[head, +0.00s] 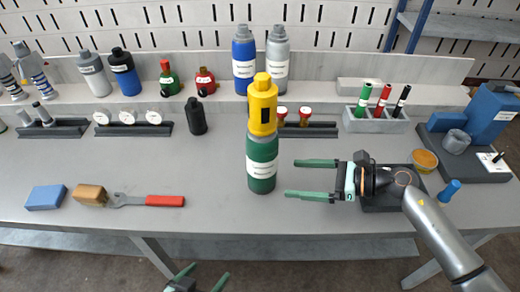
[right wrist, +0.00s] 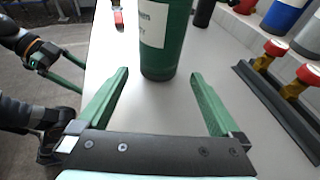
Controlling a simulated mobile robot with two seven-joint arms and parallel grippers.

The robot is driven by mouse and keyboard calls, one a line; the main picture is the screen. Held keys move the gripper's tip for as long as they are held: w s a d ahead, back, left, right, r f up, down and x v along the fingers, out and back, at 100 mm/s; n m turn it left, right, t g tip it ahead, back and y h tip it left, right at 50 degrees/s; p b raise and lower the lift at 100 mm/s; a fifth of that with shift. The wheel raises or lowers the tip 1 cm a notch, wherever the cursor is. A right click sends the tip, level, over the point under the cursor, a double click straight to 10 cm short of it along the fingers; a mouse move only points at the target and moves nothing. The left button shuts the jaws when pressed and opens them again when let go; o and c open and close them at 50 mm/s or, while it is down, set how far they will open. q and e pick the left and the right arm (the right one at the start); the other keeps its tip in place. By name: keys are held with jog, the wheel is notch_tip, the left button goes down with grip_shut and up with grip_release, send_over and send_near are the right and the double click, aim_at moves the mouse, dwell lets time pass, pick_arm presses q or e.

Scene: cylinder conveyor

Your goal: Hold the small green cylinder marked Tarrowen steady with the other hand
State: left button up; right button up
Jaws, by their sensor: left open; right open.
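A green cylinder (head: 262,150) with a white label stands upright at the middle of the bench, with a yellow headed piece (head: 262,103) on top. In the right wrist view the green cylinder (right wrist: 165,55) stands just beyond my fingertips; its label is only partly in view. My right gripper (head: 290,178) is open and empty, pointing left at the cylinder's lower part without touching it. My left gripper (head: 207,274) is open and empty at the bottom of the head view, below the bench's front edge.
Blue (head: 244,62) and grey (head: 277,55) cylinders stand on the shelf behind. A rack with red-topped valves (head: 304,114) is behind the green cylinder. A red-handled wrench (head: 150,200) and sponge-like blocks (head: 46,197) lie left. Bench between wrench and cylinder is clear.

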aim_at(273, 178)
jog(key=b+x, duration=0.1)
jog(key=x, duration=0.6)
jog(key=shift+a+f, duration=0.1)
jog(key=shift+f, duration=0.05)
jog(key=shift+w+a+b, duration=0.1)
jog(key=shift+a+b, duration=0.2)
jog(key=shift+a, duration=0.05)
pick_arm(q)
jog(key=shift+a+f, duration=0.15)
jog(key=shift+f, duration=0.45)
pick_arm(e)
jog(key=shift+w+a+f, duration=0.15)
jog(key=shift+a, duration=0.25)
jog(key=shift+c, duration=0.2)
pick_arm(q)
jog(key=shift+s+f, duration=0.1)
jog(key=shift+f, duration=0.05)
pick_arm(e)
jog(key=c, duration=0.6)
jog(key=shift+c, duration=0.2)
jog(key=o, duration=0.4)
jog(key=shift+c, duration=0.2)
pick_arm(q)
jog(key=shift+c, duration=0.2)
pick_arm(e)
jog(key=c, duration=0.9)
